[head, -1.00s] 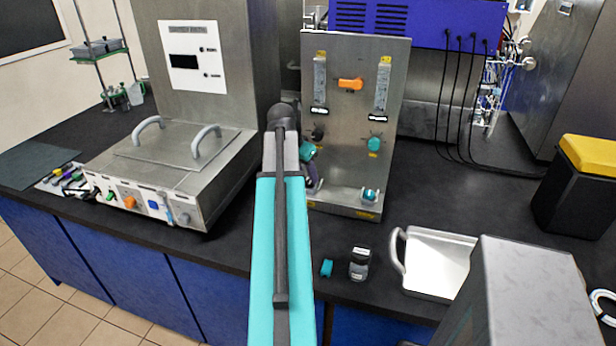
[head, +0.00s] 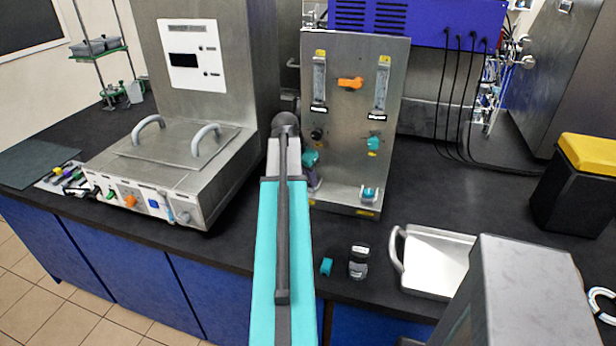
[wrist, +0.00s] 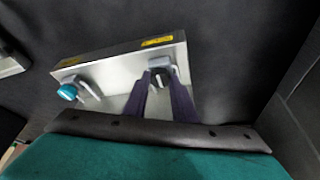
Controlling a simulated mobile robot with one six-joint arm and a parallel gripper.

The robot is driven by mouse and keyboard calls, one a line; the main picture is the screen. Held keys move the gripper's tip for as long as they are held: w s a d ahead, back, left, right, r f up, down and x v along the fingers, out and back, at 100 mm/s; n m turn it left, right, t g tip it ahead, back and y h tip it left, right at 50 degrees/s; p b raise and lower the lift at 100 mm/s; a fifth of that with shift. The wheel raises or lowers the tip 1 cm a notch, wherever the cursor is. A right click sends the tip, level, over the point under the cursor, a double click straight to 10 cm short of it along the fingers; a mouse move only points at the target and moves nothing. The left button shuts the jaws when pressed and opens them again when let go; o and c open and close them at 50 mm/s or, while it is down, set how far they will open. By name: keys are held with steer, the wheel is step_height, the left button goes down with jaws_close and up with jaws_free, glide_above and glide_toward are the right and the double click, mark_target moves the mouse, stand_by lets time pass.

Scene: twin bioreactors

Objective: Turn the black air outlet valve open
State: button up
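The black valve (wrist: 158,78) shows in the wrist view on the low ledge of the upright metal panel (head: 345,160), beside a light grey fitting. My gripper (wrist: 160,79) has its two purple fingers apart, one on each side of the black valve. I cannot tell whether the fingertips touch it. In the head view my gripper (head: 315,183) is at the lower left of the panel, partly behind my arm, and the black valve is hidden there. A teal valve (wrist: 68,92) sits on the same ledge to the left in the wrist view; the head view shows it lower right (head: 369,194).
The panel also carries an orange knob (head: 350,83), a dark knob (head: 317,134) and a teal knob (head: 373,143). A metal unit with handles (head: 175,155) stands left. A small teal piece (head: 326,266), a small bottle (head: 359,262) and a metal tray (head: 400,250) lie in front.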

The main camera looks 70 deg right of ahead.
steer(key=shift+d, duration=0.25)
steer(key=shift+c, duration=0.2)
steer(key=shift+a, duration=0.2)
steer(key=shift+n, duration=0.4)
steer(key=shift+s+a+n+t, duration=0.15)
steer(key=shift+n+t, duration=0.35)
steer(key=shift+n, duration=0.6)
steer(key=n, duration=0.2)
steer(key=n+t, duration=0.1)
steer(key=n, duration=0.1)
steer(key=n+t, duration=0.1)
steer(key=n, duration=0.1)
steer(key=shift+s, duration=0.3)
steer(key=n, duration=0.1)
steer(key=n+t+y, duration=0.1)
steer(key=n, duration=0.3)
steer(key=shift+s+d+t+y, duration=0.25)
steer(key=shift+d+t+y, duration=0.05)
steer(key=shift+d+t, duration=0.1)
steer(key=shift+d+n+t+y+b, duration=0.1)
steer(key=shift+n+t+y+b, duration=0.5)
steer(key=shift+n, duration=1.3)
steer(key=shift+s, duration=0.1)
